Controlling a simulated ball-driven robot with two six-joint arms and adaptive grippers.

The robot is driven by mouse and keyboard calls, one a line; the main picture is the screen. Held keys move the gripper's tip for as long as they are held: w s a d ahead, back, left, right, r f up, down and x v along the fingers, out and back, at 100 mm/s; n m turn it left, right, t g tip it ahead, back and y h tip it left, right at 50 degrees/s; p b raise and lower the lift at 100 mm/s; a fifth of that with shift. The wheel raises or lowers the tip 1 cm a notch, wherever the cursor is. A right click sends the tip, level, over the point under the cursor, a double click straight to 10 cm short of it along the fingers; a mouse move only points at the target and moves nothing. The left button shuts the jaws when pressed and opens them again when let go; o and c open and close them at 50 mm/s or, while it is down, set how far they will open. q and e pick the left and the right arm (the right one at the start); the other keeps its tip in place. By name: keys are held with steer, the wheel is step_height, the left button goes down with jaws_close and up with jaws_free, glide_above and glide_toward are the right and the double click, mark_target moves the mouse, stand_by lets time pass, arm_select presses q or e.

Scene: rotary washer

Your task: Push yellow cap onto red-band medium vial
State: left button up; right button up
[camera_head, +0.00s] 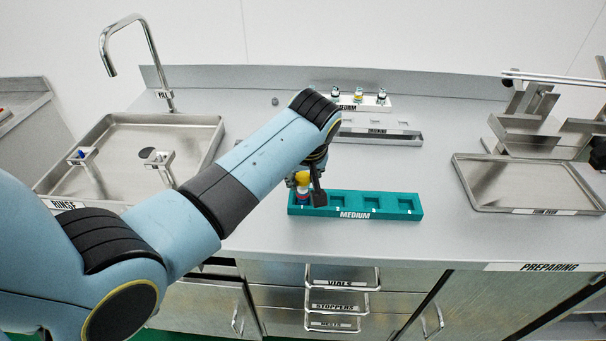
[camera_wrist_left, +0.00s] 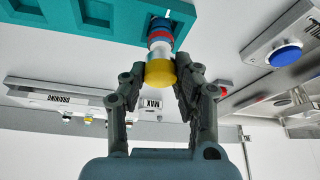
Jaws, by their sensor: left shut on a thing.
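The red-band vial (camera_wrist_left: 160,38) stands in the leftmost slot of the teal MEDIUM rack (camera_head: 362,203). In the head view the vial (camera_head: 303,192) is partly hidden by my gripper. The yellow cap (camera_wrist_left: 160,73) is at the vial's top, in line with it; I cannot tell how far it is seated. My left gripper (camera_wrist_left: 161,78) is shut on the yellow cap, with one finger on each side. In the head view my left gripper (camera_head: 305,182) is over the rack's left end. My right gripper is not in view.
The other MEDIUM rack slots look empty. Behind are a metal DRAINING tray (camera_head: 380,138) and a white holder (camera_head: 362,105) with several small vials. A sink (camera_head: 205,125) is at left and a metal tray (camera_head: 478,207) at right. The counter right of the rack is clear.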

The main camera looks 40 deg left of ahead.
arm_select(q)
steer(key=shift+f, duration=0.15)
steer(key=o, duration=0.9)
steer(key=shift+o, duration=0.2)
